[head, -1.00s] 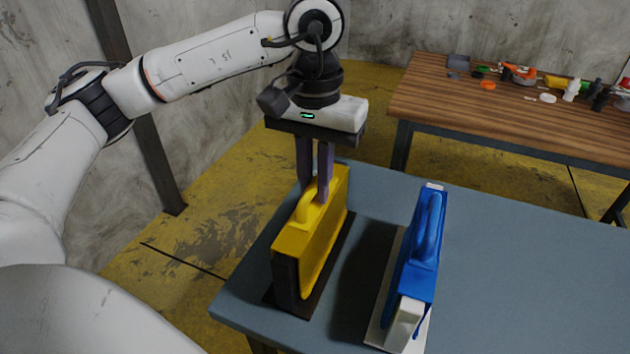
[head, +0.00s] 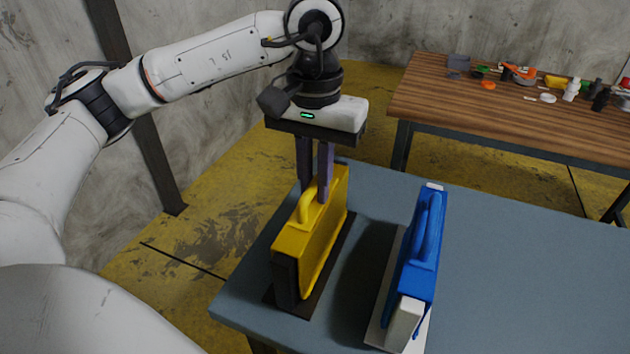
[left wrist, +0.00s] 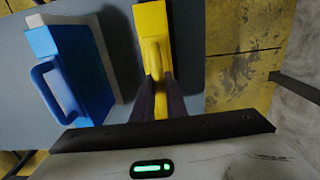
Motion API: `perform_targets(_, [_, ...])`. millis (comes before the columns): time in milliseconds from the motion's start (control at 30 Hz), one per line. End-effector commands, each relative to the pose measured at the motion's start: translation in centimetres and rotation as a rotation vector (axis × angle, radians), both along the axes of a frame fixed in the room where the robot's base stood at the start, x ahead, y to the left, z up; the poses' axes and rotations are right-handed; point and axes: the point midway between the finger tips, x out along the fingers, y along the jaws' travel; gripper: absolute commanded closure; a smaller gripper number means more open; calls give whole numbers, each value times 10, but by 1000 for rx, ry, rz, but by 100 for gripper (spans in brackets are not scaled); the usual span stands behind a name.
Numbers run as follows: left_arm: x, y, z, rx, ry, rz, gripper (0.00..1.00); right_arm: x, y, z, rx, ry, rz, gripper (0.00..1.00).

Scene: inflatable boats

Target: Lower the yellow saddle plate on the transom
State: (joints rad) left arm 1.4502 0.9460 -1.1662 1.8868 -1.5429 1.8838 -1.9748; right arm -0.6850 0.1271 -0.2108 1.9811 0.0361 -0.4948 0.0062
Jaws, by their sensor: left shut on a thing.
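The yellow saddle plate (head: 322,243) sits over a dark upright transom (head: 284,277) on a dark base near the left edge of the blue-grey table. It stands upright, with its handle on top. My left gripper (head: 316,190) points down from above and is shut on the plate's handle. In the left wrist view the yellow plate (left wrist: 153,28) runs away from the fingers (left wrist: 158,98). The fingers partly hide the handle, and the contact between plate and transom is hidden inside. My right gripper is out of view.
A blue saddle plate (head: 422,250) with a handle sits on a white transom (head: 405,324) to the right, apart from the yellow one. The table (head: 530,270) is clear further right. A wooden bench (head: 510,110) behind holds several small items.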

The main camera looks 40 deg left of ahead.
Motion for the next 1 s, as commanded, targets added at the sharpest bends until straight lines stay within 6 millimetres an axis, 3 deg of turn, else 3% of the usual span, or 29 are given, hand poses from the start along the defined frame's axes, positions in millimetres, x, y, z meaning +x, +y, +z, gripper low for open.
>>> perform_targets(300, [0,0,3,-1,-1,0,100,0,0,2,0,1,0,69])
perform_targets(1000, [0,0,45,-1,-2,0,100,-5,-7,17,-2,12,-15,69])
